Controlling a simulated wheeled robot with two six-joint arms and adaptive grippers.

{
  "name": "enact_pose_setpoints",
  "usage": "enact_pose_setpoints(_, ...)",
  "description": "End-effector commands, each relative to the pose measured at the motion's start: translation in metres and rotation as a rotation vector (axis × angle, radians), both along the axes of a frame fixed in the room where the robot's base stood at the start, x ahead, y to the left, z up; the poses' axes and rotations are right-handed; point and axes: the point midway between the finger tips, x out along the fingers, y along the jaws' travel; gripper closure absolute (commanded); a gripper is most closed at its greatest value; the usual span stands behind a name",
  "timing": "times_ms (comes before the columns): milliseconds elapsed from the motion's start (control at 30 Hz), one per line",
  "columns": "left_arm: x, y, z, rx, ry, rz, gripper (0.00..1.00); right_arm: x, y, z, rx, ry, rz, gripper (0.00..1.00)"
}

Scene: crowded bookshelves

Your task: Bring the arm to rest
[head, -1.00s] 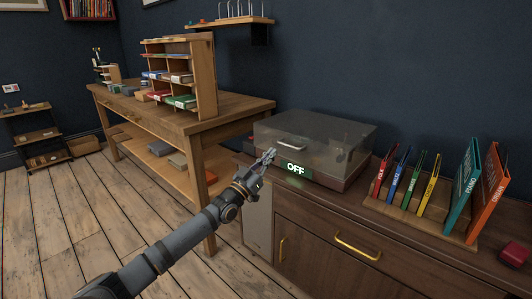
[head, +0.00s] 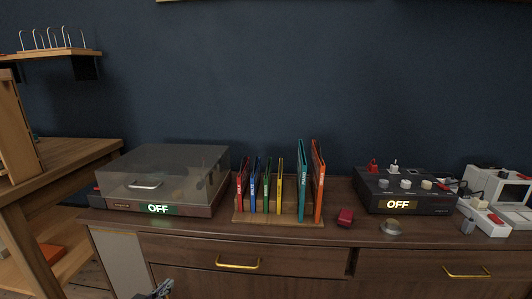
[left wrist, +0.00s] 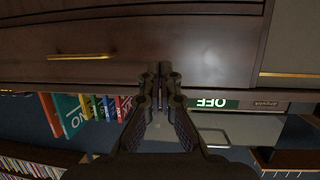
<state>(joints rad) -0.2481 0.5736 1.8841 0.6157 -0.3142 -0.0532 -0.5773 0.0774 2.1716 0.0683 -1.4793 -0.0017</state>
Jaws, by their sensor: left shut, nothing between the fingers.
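My left gripper (head: 158,291) shows only as a small tip at the bottom edge of the head view, below and in front of the cabinet top. In the left wrist view its fingers (left wrist: 160,75) are shut with nothing between them. That view is upside down, with the cabinet drawer front (left wrist: 110,40) beyond the fingers. The rest of the left arm is out of the head view. My right gripper is not in view.
On the cabinet top stand a clear-lidded box (head: 165,175) labelled OFF, a wooden rack (head: 278,219) of coloured sleeves, a small red block (head: 345,217) and a dark control box (head: 405,190) labelled OFF. Brass drawer handles (head: 237,265) stick out in front.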

Motion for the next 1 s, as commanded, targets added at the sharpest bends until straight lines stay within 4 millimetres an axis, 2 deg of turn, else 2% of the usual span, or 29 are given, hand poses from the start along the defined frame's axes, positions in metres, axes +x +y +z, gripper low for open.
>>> enact_pose_setpoints(33,-0.023,-0.019,-0.034,0.007,0.125,-0.006,1.00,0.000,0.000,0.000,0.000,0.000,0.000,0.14)
enact_pose_setpoints(100,-0.059,-0.037,-0.075,0.034,0.300,-0.007,1.00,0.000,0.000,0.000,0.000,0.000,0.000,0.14)
enact_pose_setpoints(233,-0.122,-0.056,-0.124,0.075,0.569,0.009,1.00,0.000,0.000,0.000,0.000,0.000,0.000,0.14)
enact_pose_setpoints(400,-0.195,-0.068,-0.157,0.112,0.843,0.048,1.00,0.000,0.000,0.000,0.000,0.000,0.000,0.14)
enact_pose_setpoints(633,-0.286,-0.077,-0.170,0.134,1.162,0.118,1.00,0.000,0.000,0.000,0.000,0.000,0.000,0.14)
enact_pose_setpoints(667,-0.285,-0.075,-0.166,0.140,1.167,0.121,1.00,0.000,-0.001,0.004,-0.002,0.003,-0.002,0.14)
enact_pose_setpoints(867,-0.284,-0.064,-0.189,0.146,1.164,0.140,1.00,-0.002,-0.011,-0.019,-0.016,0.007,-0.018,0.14)
enact_pose_setpoints(1000,-0.296,-0.056,-0.206,0.153,1.166,0.155,1.00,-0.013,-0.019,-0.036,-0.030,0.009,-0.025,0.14)
